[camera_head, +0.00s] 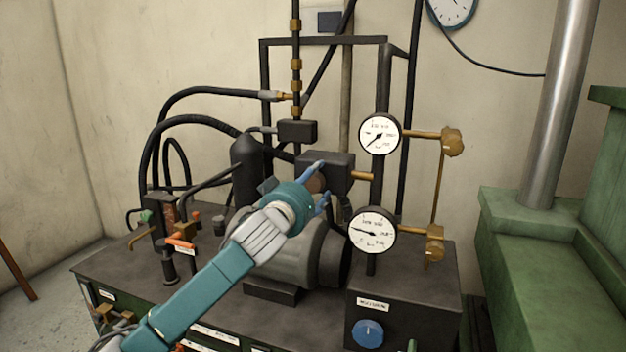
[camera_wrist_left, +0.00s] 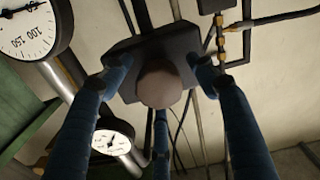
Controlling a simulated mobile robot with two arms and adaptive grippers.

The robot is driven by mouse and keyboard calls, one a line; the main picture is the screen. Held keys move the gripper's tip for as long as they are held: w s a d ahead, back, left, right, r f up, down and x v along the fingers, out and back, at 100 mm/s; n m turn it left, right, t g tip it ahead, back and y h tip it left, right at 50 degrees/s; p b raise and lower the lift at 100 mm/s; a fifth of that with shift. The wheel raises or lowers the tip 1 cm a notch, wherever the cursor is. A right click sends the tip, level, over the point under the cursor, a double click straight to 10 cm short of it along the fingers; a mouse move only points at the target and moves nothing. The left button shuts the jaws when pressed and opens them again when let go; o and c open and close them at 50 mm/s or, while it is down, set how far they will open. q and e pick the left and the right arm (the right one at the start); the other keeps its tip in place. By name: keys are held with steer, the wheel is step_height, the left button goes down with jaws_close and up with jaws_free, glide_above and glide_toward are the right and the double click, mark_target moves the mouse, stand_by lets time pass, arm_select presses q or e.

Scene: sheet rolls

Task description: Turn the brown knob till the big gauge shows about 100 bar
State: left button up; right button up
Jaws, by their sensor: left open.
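The brown knob (camera_head: 316,183) sits on the front of a dark block (camera_head: 338,165); in the wrist view the knob (camera_wrist_left: 158,84) is a rounded end in mid-picture. My left gripper (camera_head: 321,183) is open, its blue fingers spread around the knob; in the wrist view gaps show between the fingers (camera_wrist_left: 159,90) and the knob. The big gauge (camera_head: 371,230) is the lower white dial, its needle pointing left and slightly up; the exact reading is too small to tell. It also shows, partly cut off, in the wrist view (camera_wrist_left: 32,28). My right gripper is not in view.
A smaller gauge (camera_head: 379,134) stands above, its needle pointing down-left. A grey motor (camera_head: 285,255) lies below my left gripper. A blue knob (camera_head: 368,334) is on the front box. Black hoses (camera_head: 190,122) and a dark frame surround the block. A green machine (camera_head: 550,250) stands right.

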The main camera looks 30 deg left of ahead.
arm_select(q)
steer(key=shift+d, duration=0.1)
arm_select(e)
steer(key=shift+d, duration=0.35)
arm_select(q)
steer(key=c, duration=1.2)
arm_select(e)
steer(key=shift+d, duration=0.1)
arm_select(q)
steer(key=shift+m, duration=0.4)
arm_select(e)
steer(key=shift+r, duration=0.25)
arm_select(q)
steer(key=m+p, duration=0.2)
steer(key=m, duration=0.2)
steer(key=shift+m, duration=0.4)
steer(key=m+p, duration=0.2)
steer(key=m, duration=0.2)
steer(key=shift+m, duration=0.3)
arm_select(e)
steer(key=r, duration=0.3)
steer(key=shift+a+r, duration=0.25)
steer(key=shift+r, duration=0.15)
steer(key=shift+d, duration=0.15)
